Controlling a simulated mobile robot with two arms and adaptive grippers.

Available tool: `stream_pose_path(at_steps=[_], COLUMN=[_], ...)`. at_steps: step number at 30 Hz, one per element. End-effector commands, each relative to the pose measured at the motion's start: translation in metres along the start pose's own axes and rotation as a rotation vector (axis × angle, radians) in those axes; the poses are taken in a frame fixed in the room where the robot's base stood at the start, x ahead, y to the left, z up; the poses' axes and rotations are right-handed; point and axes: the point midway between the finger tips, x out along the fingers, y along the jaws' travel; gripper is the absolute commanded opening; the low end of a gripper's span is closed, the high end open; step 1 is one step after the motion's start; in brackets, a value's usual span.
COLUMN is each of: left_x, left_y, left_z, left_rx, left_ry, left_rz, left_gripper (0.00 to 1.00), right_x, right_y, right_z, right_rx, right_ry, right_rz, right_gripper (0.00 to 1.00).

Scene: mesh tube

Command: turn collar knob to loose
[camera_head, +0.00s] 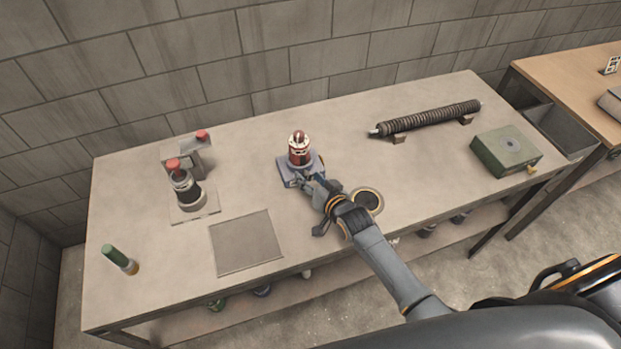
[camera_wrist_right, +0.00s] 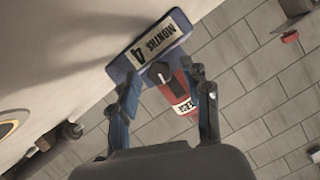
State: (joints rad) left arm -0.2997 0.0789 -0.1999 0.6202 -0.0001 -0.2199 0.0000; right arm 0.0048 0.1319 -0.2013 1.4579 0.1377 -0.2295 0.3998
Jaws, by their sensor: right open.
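A red and silver cylinder (camera_head: 299,150) stands upright on a blue-grey base (camera_head: 287,173) near the middle of the bench. In the right wrist view the base (camera_wrist_right: 128,52) carries a label that seems to read "MONTHS 4". A small dark knob (camera_wrist_right: 158,72) with a pale pointer line sits beside the red body (camera_wrist_right: 181,95), which has a white label. My right gripper (camera_head: 311,184) is at the near side of the base. In the wrist view its open fingers (camera_wrist_right: 163,82) stand on either side of the knob, with visible gaps. My left gripper is not in view.
To the left are a dark bottle-like device (camera_head: 185,190) with a red top, a flat grey plate (camera_head: 246,243) and a green-capped tube (camera_head: 119,259). A ribbed black tube (camera_head: 430,117) and a green box (camera_head: 505,150) are at right. A round dark disc (camera_head: 367,200) lies beside my right wrist.

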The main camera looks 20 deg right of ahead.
Motion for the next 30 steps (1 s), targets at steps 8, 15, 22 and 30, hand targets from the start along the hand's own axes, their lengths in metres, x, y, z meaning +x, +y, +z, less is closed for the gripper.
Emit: stream_pose_path(at_steps=[8,15,22,30], left_x=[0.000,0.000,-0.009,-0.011], left_y=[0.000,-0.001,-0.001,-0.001], left_z=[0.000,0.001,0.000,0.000], left_rx=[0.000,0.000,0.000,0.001], left_ry=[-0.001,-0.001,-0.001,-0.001], left_rz=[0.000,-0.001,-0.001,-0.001], left_gripper=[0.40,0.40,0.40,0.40], right_x=[0.000,0.000,0.000,0.000], right_y=[0.000,0.000,-0.003,-0.001], right_z=[0.000,0.000,-0.002,0.000], right_rx=[0.000,0.000,-0.063,-0.123], right_ry=[0.000,0.000,0.001,0.000], right_rz=[0.000,0.000,0.028,0.051], right_gripper=[0.42,0.00,0.00,0.00])
